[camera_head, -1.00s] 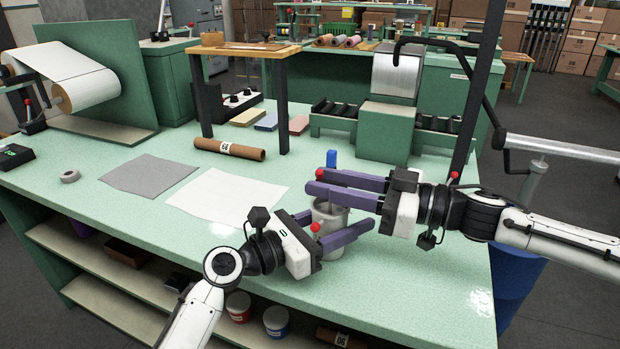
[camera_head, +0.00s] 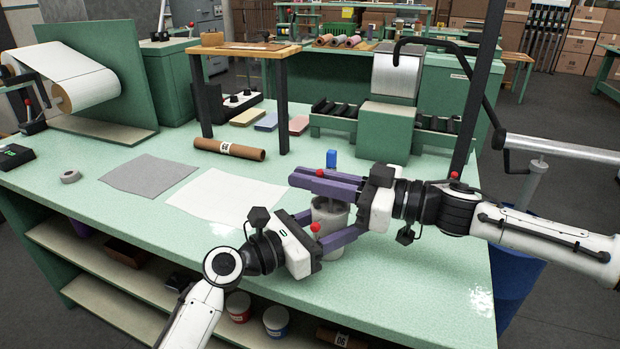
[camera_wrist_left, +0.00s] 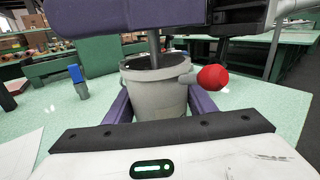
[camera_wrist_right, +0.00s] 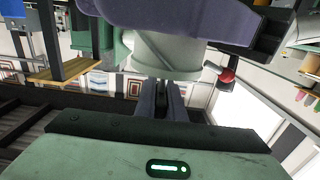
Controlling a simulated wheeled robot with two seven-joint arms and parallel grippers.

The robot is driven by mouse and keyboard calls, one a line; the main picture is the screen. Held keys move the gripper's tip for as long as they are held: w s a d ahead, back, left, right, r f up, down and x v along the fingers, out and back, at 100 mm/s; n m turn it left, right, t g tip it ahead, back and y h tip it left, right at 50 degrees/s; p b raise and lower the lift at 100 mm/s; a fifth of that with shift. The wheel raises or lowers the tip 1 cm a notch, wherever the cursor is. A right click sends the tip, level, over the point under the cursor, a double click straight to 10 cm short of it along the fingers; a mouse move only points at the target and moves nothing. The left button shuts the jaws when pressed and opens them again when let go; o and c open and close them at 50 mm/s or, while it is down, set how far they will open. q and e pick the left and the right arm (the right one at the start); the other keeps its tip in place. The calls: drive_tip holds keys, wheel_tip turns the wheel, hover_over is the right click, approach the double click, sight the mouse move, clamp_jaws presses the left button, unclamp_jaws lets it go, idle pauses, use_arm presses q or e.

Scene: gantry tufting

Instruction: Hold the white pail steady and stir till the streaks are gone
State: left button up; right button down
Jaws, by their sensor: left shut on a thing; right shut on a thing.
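The white pail (camera_head: 330,214) stands upright on the green bench; it looks light grey in the left wrist view (camera_wrist_left: 158,95). My left gripper (camera_head: 338,222) has its purple fingers on either side of the pail and is shut on it. My right gripper (camera_head: 305,178) is above the pail's mouth, its fingers shut on a stirring rod. In the left wrist view, the dark grey rod (camera_wrist_left: 154,48) runs down from those fingers into the pail. The rod's lower end and the pail's contents, with any streaks, are hidden. The right wrist view shows the purple fingers (camera_wrist_right: 162,100) close together.
A small blue-topped object (camera_head: 331,158) stands behind the pail. A white sheet (camera_head: 228,196) and a grey sheet (camera_head: 148,174) lie to the left. A cardboard tube (camera_head: 229,149) and a green roller machine (camera_head: 384,130) are farther back. The bench's front right is clear.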

drive_tip(key=shift+t, duration=0.3)
drive_tip(key=shift+w+d+m+t+h, duration=0.5)
drive_tip(key=shift+m+t+h, duration=1.6)
drive_tip(key=shift+h, duration=0.5)
drive_tip(key=shift+w+d+m+t+h, duration=0.4)
drive_tip(key=shift+d+m+t+h, duration=0.25)
drive_tip(key=shift+m+t+h, duration=1.55)
drive_tip(key=shift+w+d+m+t+h, duration=0.5)
drive_tip(key=shift+m+t+h, duration=1.1)
drive_tip(key=shift+m+h, duration=1.1)
drive_tip(key=shift+d+h, duration=0.15)
drive_tip(key=shift+h, duration=0.35)
drive_tip(key=c, duration=1.8)
unclamp_jaws()
drive_tip(key=shift+s, duration=0.1)
drive_tip(key=shift+c, duration=0.2)
wheel_tip(320, 180, up, 10)
